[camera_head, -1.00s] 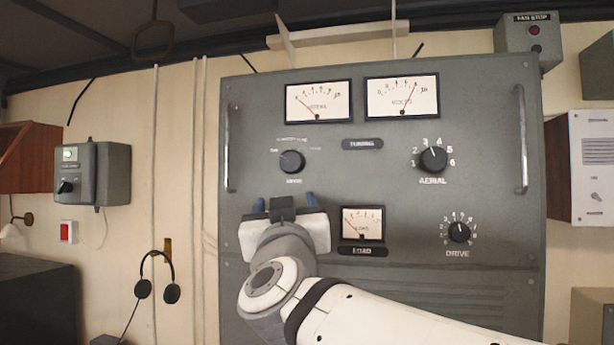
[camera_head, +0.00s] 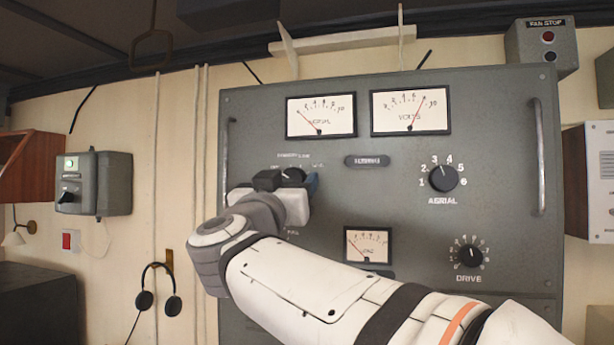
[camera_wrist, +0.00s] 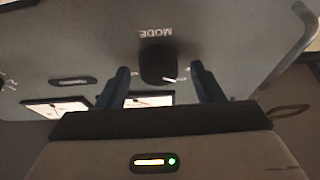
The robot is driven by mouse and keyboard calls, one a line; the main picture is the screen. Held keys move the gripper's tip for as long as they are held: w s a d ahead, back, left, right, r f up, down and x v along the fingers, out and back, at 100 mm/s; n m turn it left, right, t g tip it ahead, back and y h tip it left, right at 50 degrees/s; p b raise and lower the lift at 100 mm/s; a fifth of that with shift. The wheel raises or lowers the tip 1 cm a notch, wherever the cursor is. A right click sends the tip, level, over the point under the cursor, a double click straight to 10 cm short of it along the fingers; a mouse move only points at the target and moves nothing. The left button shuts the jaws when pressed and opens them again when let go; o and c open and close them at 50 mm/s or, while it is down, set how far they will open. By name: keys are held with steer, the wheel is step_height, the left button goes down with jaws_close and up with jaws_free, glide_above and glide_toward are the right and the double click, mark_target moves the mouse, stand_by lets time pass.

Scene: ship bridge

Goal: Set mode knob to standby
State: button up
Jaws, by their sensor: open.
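The mode knob (camera_head: 293,173) is a round black knob at the upper left of the grey panel, partly hidden by my gripper in the head view. The small position labels above it are too blurred to read surely, and its setting cannot be told. In the wrist view the black knob (camera_wrist: 157,66) sits under an upside-down MODE label, with a small pale mark beside its lower right. My gripper (camera_wrist: 160,72) is open, with one dark blue finger on each side of the knob and gaps showing. In the head view my gripper (camera_head: 285,182) covers the knob's lower part.
Two meters (camera_head: 320,116) sit above the knob, and a load meter (camera_head: 368,245) is below right. The aerial knob (camera_head: 443,178) and drive knob (camera_head: 468,255) are to the right. A metal handle (camera_head: 226,150) runs along the panel's left edge.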

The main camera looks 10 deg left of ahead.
steer(key=shift+w, duration=0.1)
steer(key=shift+c, duration=0.4)
steer(key=c, duration=0.9)
steer(key=shift+r, duration=0.15)
steer(key=shift+m, duration=0.5)
steer(key=m+h, duration=0.1)
steer(key=m, duration=0.1)
steer(key=m+h, duration=0.2)
steer(key=m, duration=0.1)
steer(key=shift+a+g, duration=0.15)
steer(key=shift+g, duration=0.15)
steer(key=shift+m+g+h, duration=0.4)
steer(key=shift+m+h, duration=0.2)
steer(key=shift+m, duration=0.65)
steer(key=shift+m+g+h, duration=0.4)
steer(key=shift+m+h, duration=0.2)
steer(key=shift+m, duration=0.65)
